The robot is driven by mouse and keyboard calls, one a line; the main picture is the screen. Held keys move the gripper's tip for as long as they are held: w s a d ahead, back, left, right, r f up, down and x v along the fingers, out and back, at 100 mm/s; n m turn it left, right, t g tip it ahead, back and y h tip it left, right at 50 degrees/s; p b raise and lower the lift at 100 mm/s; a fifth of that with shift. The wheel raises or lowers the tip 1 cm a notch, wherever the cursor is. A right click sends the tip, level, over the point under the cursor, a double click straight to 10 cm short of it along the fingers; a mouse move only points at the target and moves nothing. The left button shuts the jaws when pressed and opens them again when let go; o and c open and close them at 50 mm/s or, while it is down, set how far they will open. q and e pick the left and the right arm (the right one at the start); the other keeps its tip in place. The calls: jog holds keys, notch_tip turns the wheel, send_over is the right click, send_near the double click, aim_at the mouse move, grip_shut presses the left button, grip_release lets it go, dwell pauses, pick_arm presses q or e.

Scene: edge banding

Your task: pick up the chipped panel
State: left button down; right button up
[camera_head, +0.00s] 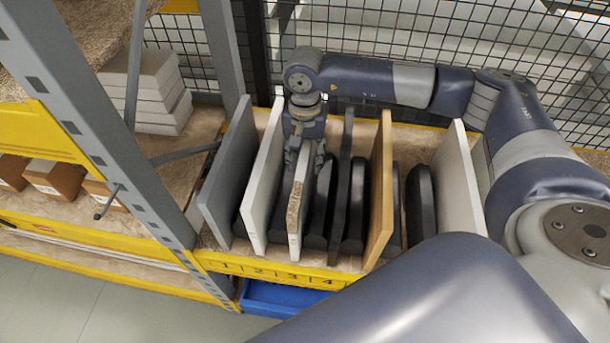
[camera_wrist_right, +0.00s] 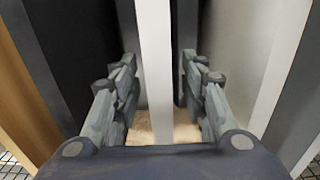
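The chipped panel (camera_head: 298,208) is a thin white board standing upright in the rack. Its front edge shows a rough brown patch of bare core. My right gripper (camera_head: 306,150) points down over the rear part of its top edge. In the right wrist view, the open fingers (camera_wrist_right: 157,75) straddle a white panel (camera_wrist_right: 154,40), one on each side, with a narrow gap showing beside each finger. The fingers partly hide the panel's top in the head view. My left gripper is not in view.
A white panel (camera_head: 262,185) and a grey panel (camera_head: 229,175) stand to the left. A dark panel (camera_head: 341,190), a wood-coloured panel (camera_head: 380,190) and another white panel (camera_head: 458,180) stand to the right. Black dividers (camera_head: 421,205) fill the gaps. A grey rack post (camera_head: 110,165) rises at left.

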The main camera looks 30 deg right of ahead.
jog(key=shift+f, duration=0.3)
grip_shut()
jog(key=shift+w+r, duration=0.15)
